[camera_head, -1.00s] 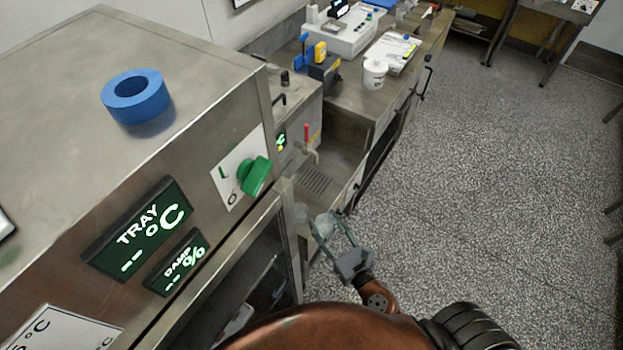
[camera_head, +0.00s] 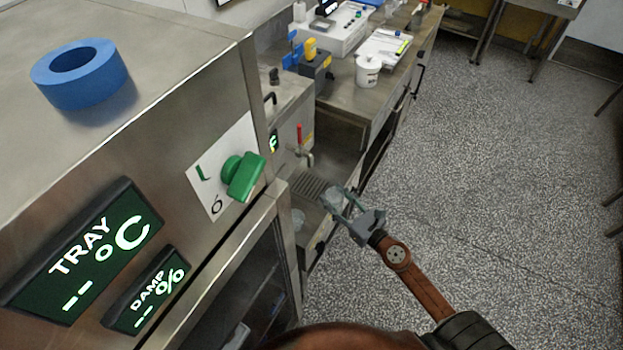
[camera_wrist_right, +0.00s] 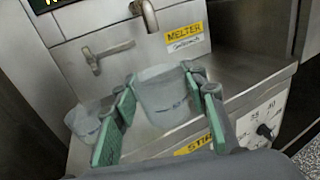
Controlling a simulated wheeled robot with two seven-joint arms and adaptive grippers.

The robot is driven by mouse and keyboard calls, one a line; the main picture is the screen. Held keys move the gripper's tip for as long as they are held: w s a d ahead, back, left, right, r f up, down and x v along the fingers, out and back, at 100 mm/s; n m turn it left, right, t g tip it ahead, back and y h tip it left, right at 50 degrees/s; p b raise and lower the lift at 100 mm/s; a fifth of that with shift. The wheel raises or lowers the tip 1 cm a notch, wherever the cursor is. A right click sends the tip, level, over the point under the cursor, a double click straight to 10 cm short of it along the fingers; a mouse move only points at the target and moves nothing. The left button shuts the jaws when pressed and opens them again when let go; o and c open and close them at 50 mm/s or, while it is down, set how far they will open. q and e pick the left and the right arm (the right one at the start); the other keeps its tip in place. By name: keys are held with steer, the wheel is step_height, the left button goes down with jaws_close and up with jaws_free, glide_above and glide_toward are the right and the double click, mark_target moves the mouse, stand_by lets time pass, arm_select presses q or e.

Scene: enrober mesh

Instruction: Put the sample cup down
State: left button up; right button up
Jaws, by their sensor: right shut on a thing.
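My right gripper (camera_head: 345,203) is shut on a translucent cup (camera_head: 333,197), which I take to be the sample cup. In the right wrist view the held cup (camera_wrist_right: 165,98) is between the green finger pads of the gripper (camera_wrist_right: 160,115). It looks nearly upright, in front of the melter and below its tap (camera_wrist_right: 146,14). Whether its base touches the surface under it, I cannot tell. A second, similar cup (camera_wrist_right: 86,121) stands to the left of the gripper; it also shows in the head view (camera_head: 298,218). My left gripper is not in view.
The melter's drip grille (camera_head: 312,188) lies just left of the held cup. A steel cabinet with a green knob (camera_head: 243,176) and a blue ring (camera_head: 80,75) fills the left. A bench with a white tub (camera_head: 368,70) stands behind.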

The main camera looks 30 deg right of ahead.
steer(key=p, duration=0.2)
glide_above(310, 186)
steer(key=s, duration=0.1)
steer(key=shift+s+d, duration=0.1)
steer(key=shift+s, duration=0.05)
steer(key=shift+w, duration=0.8)
step_height(310, 186, down, 4)
steer(key=b, duration=0.3)
steer(key=shift+s, duration=0.1)
steer(key=shift+b, duration=0.4)
steer(key=shift+r, duration=0.2)
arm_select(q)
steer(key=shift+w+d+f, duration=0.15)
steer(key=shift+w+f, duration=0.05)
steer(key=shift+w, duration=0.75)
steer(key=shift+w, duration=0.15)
arm_select(e)
steer(key=shift+f, duration=0.1)
steer(key=o, duration=0.6)
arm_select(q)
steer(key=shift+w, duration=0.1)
arm_select(e)
steer(key=o, duration=0.5)
